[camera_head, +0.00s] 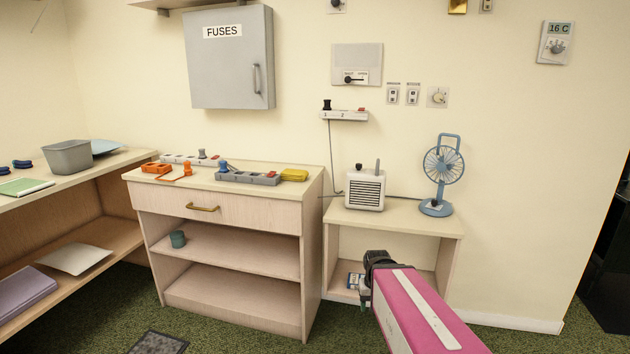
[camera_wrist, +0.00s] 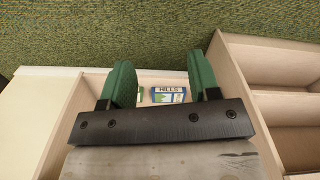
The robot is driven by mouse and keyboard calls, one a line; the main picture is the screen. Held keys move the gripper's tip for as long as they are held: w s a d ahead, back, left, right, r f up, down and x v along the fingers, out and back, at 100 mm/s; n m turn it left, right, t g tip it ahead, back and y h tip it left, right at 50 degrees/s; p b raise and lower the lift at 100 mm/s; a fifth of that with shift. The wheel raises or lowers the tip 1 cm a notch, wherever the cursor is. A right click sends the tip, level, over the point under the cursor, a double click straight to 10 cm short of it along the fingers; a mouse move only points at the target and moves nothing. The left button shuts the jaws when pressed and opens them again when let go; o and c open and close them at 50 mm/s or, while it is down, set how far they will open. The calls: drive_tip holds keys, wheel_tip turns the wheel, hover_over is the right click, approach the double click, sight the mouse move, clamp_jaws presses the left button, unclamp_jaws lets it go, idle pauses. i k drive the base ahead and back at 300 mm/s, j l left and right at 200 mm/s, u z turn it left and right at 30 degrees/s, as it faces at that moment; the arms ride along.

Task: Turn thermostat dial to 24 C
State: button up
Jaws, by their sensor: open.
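The thermostat (camera_head: 555,43) is on the wall at the upper right in the head view. Its display (camera_head: 559,29) reads 16 C. Its round grey dial (camera_head: 556,46) sits below the display. My gripper (camera_head: 366,282) is low in front of the small side table in the head view, well below and left of the thermostat. In the wrist view my gripper (camera_wrist: 160,82) shows two green fingers spread apart, with nothing held between them. The thermostat is not in the wrist view.
A blue fan (camera_head: 443,165) and a white heater-like box (camera_head: 365,188) stand on the side table (camera_head: 400,217). A drawer cabinet (camera_head: 228,210) stands to its left. A small box marked HILLS (camera_wrist: 168,94) lies beyond my fingers. Wall below the thermostat is bare.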

sight(556, 49)
drive_tip(key=z, duration=1.35)
